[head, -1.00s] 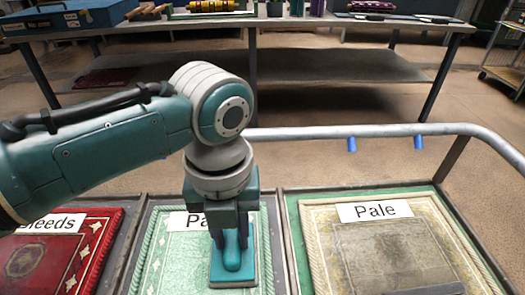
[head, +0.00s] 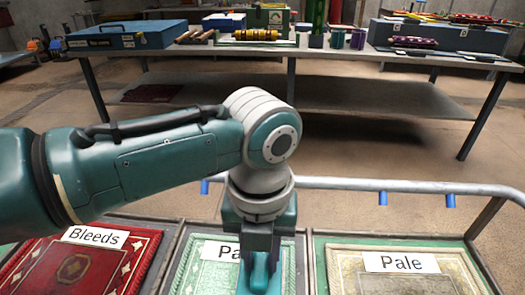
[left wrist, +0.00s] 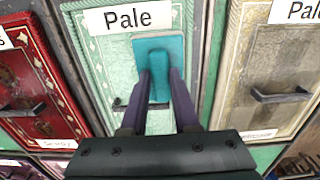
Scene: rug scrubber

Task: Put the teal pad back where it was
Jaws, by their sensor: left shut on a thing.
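The teal pad (left wrist: 172,43) is a flat rectangular block with a raised grip. My left gripper (left wrist: 159,82) is shut on that grip, with one finger on each side. In the head view the pad (head: 261,282) shows at the bottom edge, partly cut off below my left gripper (head: 260,258). The pad is over the pale green rug (left wrist: 108,62), just below and right of its "Pale" label (left wrist: 129,18). I cannot tell whether it touches the rug. My right gripper is not in view.
A red rug (head: 118,262) labelled "Bleeds" lies left and a beige rug (head: 345,275) labelled "Pale" lies right, each in its own tray. Dark handles (left wrist: 283,97) stand over both. A metal rail (head: 345,184) runs behind the trays. A workbench (head: 330,55) stands beyond.

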